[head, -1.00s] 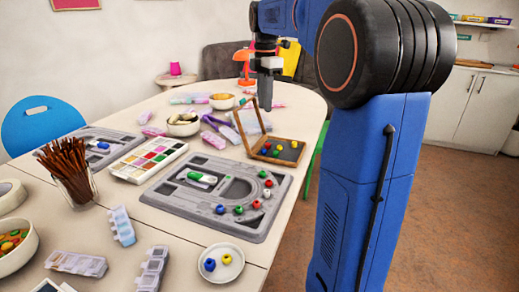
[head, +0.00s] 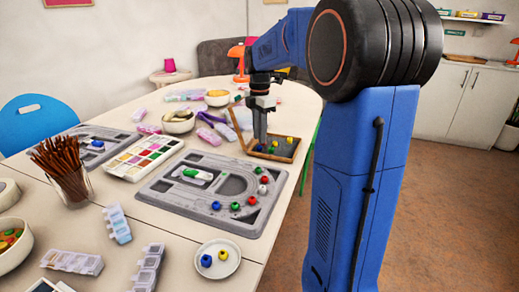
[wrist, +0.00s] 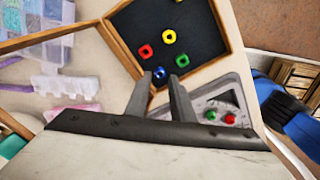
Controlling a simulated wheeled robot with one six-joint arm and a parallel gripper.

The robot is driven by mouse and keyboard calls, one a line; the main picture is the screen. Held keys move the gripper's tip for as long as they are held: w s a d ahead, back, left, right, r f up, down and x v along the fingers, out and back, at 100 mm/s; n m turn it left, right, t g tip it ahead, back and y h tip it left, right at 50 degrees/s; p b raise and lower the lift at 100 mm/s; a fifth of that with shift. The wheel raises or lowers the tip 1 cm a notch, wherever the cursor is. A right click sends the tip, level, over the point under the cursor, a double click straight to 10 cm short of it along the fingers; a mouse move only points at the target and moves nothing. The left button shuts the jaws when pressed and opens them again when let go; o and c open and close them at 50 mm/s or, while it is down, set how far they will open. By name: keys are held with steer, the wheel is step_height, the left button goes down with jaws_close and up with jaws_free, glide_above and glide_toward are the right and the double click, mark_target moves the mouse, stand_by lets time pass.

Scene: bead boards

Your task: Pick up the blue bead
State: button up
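A blue bead (wrist: 160,71) lies in the open wooden box (wrist: 222,22) with a black lining, close to one of its edges. In the wrist view it shows just beyond and between the fingertips of my gripper (wrist: 164,80). The fingers are apart and nothing is held. In the head view my gripper (head: 261,137) points down at the left part of the box (head: 284,158). The bead there is hard to make out behind the fingers. I cannot tell whether the fingertips are at bead height.
Red (wrist: 145,51), green (wrist: 182,60) and yellow (wrist: 169,36) beads lie near the blue one. A grey bead board (head: 160,212) with several beads is in front of the box. A white dish (head: 233,266) holds a blue and a yellow bead.

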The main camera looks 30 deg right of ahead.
mark_target(259, 150)
steer(key=shift+f, duration=1.9)
steer(key=shift+c, duration=0.6)
jaws_close()
steer(key=shift+r, duration=0.15)
